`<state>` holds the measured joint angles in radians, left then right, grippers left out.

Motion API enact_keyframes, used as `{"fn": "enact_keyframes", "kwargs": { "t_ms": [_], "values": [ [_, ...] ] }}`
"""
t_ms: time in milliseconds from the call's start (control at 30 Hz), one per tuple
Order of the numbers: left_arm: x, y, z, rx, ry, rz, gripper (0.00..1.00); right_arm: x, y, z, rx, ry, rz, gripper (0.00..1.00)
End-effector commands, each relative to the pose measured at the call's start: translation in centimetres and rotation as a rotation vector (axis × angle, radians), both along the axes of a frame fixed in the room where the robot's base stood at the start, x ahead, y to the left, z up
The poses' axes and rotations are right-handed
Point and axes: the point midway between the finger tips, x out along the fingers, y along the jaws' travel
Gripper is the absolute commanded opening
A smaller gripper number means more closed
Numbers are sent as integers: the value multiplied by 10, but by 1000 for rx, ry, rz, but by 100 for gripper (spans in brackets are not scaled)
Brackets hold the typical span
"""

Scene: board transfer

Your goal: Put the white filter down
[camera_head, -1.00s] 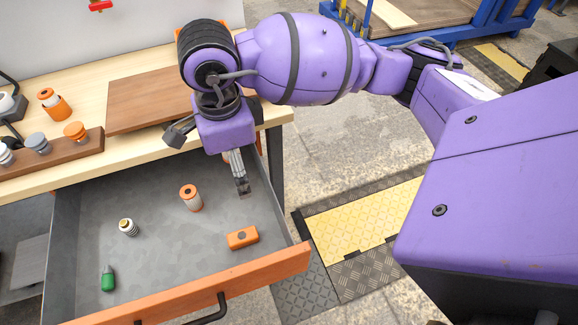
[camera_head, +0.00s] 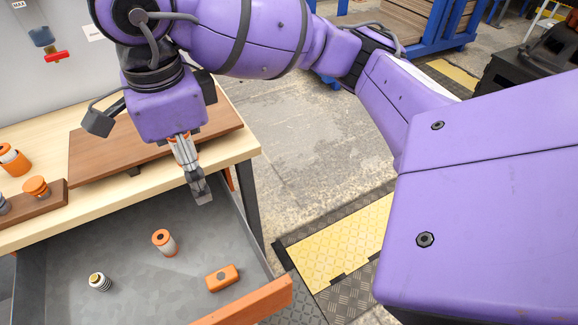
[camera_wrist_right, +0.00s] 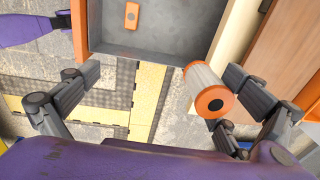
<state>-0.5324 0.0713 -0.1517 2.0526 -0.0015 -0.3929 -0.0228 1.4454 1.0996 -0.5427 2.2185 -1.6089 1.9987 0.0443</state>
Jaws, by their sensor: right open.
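A white filter (camera_wrist_right: 208,90) with an orange end ring and a dark centre shows in the right wrist view. It is between the spread fingers of my right gripper (camera_wrist_right: 160,90), close against the right-hand finger. I cannot tell whether they touch or what supports the filter. In the head view the right gripper (camera_head: 200,190) points down near the table's corner above the drawer's back, and part of an orange-ringed pale cylinder shows behind its fingers. My left gripper is not in view.
The drawer (camera_head: 120,225) also holds an orange block (camera_head: 222,278) and a small striped cylinder (camera_head: 99,282), with bare floor between. A brown board (camera_head: 100,155) lies on the table (camera_head: 40,232). A rack (camera_head: 55,197) with parts stands at left.

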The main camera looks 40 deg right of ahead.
Motion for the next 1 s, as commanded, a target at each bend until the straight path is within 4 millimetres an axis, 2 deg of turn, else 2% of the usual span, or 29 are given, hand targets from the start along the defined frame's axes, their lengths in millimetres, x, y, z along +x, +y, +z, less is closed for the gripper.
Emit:
{"fn": "enact_keyframes", "kwargs": {
  "t_ms": [167, 900, 1000],
  "values": [
    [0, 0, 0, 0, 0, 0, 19, 0, 0, 1, 1, -1, 0, 100],
    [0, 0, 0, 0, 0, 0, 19, 0, 0, 0, 0, -1, 0, 3],
    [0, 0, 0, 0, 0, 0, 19, 0, 0, 0, 0, -1, 0, 0]
  ]
}}
